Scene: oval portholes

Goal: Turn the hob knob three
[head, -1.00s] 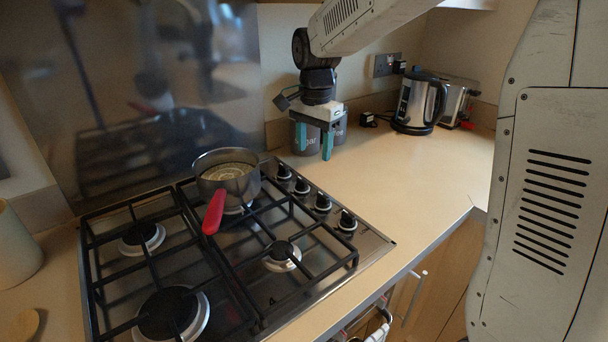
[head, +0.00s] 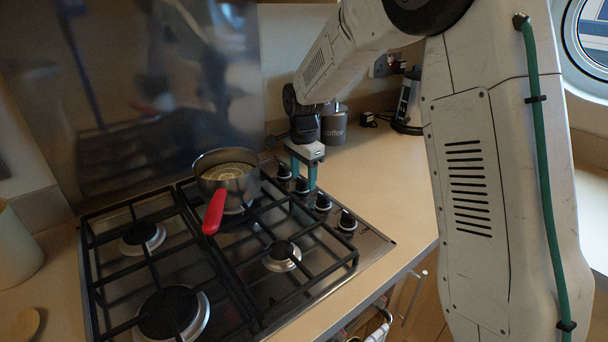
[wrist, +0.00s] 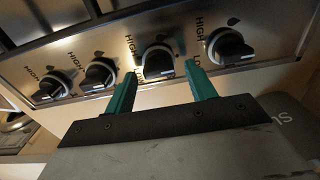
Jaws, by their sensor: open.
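Several black hob knobs stand in a row along the hob's right edge. In the head view they run from the rearmost knob (head: 284,171) to the front knob (head: 347,221). No numbers on them are readable, so I cannot tell which is three by label. My gripper (head: 304,179) is open and points down at the rear half of the row. In the wrist view its teal fingertips (wrist: 160,73) lie either side of the third knob from the left (wrist: 158,63), which is second from the back. I cannot tell if they touch it. Its pointer and the HIGH marking partly show.
A saucepan (head: 228,174) with a red handle (head: 214,211) stands on the rear burner, close left of my gripper. Black pan supports (head: 314,229) cover the hob. A coffee canister (head: 334,126) and a kettle (head: 408,104) stand behind. The worktop right of the knobs is clear.

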